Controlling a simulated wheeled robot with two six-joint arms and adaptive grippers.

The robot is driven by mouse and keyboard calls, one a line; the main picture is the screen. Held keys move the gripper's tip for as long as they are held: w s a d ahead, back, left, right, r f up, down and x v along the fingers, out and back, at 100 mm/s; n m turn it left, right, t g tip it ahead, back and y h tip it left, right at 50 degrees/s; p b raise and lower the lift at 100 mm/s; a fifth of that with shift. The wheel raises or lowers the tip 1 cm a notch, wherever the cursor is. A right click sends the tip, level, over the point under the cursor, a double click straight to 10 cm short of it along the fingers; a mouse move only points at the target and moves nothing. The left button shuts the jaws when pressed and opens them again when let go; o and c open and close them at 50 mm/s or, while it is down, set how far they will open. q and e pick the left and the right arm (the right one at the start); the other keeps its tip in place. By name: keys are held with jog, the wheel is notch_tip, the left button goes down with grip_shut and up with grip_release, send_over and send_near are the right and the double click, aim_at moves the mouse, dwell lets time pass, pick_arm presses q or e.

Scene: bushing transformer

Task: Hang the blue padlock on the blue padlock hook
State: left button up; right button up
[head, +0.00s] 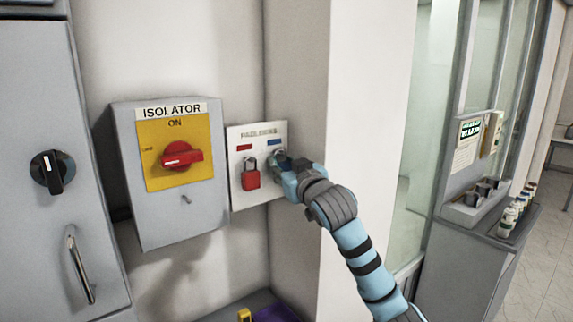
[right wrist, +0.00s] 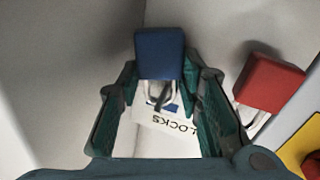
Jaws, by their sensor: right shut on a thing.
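The blue padlock (right wrist: 160,54) is between the fingers of my right gripper (right wrist: 158,82) in the right wrist view. The gripper is shut on it. Its metal shackle (right wrist: 158,97) points to the white padlock board (right wrist: 150,137), near the blue label. In the head view my right gripper (head: 283,165) is at the right side of the board (head: 262,193), just below the blue label (head: 275,142), and mostly covers the padlock. The blue padlock hook is hidden, so I cannot tell whether the shackle is around it. My left gripper is not in view.
A red padlock (head: 250,176) hangs on the board just left of my right gripper; it also shows in the right wrist view (right wrist: 269,82). The isolator box (head: 187,222) with its red switch stands further left. A wall corner (head: 298,85) is close on the right.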

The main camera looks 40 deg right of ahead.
dwell(0.3)
jog(key=o, duration=1.3)
jog(key=shift+c, duration=0.2)
jog(key=shift+s, duration=0.15)
